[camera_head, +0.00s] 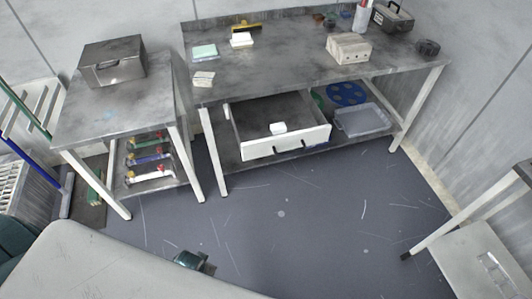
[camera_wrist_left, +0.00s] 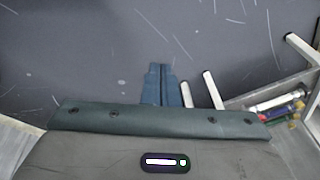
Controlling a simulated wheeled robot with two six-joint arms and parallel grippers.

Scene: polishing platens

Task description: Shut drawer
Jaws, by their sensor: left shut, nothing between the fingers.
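The drawer (camera_head: 262,151) hangs under the long workbench (camera_head: 290,83) in the head view. A small white block (camera_head: 278,128) lies inside. My left gripper (camera_wrist_left: 161,68) shows in the left wrist view with its two teal fingers together and empty, over the floor and away from the drawer. A dark teal piece low in the head view looks like part of one of my grippers; I cannot tell more. My right gripper is not clearly in view.
A side table (camera_head: 90,115) stands left of the workbench, with a metal box (camera_head: 112,62) on top and several bottles (camera_head: 148,160) below. A grey bin (camera_head: 360,120) sits on the lower shelf right of the drawer. The floor (camera_head: 300,215) before the drawer is clear.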

